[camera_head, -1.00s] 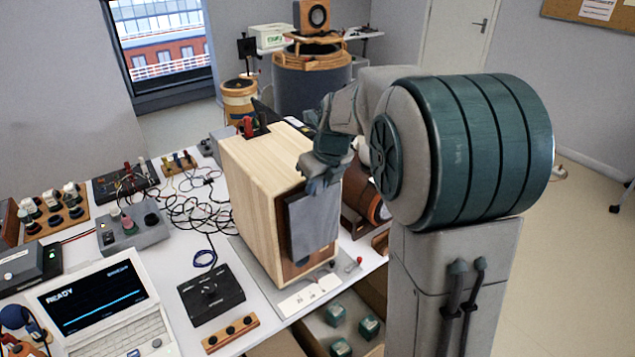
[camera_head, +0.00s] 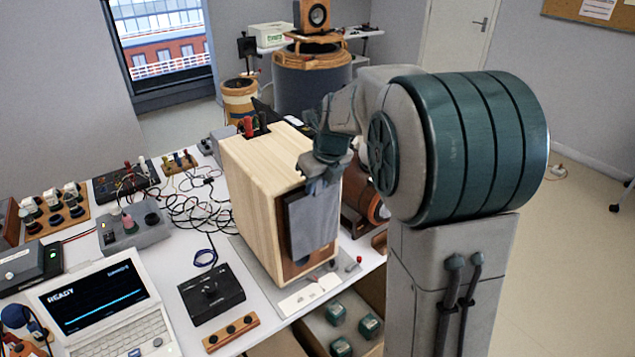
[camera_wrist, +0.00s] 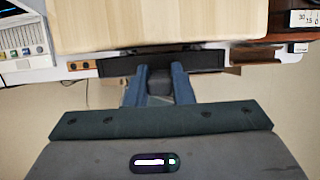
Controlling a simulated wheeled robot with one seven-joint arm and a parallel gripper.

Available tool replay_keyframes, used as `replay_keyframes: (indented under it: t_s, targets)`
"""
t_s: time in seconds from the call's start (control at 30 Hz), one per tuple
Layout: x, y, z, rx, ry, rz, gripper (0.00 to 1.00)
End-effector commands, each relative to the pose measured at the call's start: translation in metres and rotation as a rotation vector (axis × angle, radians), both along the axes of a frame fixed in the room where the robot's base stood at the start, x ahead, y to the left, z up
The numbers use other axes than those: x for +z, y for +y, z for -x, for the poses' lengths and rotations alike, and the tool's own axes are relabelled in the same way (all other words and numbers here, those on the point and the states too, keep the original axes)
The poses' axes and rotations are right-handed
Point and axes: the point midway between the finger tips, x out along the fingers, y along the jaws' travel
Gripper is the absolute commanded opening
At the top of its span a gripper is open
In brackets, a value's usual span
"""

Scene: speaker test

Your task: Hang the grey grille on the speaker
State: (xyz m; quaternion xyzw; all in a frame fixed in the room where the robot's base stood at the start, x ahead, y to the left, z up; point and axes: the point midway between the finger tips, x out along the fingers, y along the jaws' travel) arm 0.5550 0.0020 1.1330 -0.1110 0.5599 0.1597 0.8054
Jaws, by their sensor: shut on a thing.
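The speaker is a pale wooden box (camera_head: 254,195) that stands upright on a grey plate on the table; its top also shows in the wrist view (camera_wrist: 150,22). The grey grille (camera_head: 313,222) hangs upright at the speaker's dark brown front; whether it touches the front all over I cannot tell. In the wrist view the grille's top edge (camera_wrist: 200,62) is a dark strip along the speaker's front edge. My gripper (camera_head: 322,180) is shut on the grille's top edge, and its two blue fingers also show in the wrist view (camera_wrist: 160,75).
A laptop (camera_head: 108,300), a black box (camera_head: 212,297) and tangled cables (camera_head: 195,210) lie left of the speaker. A brown cylinder-like unit (camera_head: 362,195) stands close on its right. An open drawer (camera_head: 318,325) with several green-topped items is below the table edge.

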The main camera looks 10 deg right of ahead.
Motion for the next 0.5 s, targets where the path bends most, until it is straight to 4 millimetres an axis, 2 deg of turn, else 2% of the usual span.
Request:
replay_keyframes:
  t_s: [0.5]
  targets:
    - [0.0004, 0.0021, -0.005, 0.0, 0.0, 0.0, 0.0]
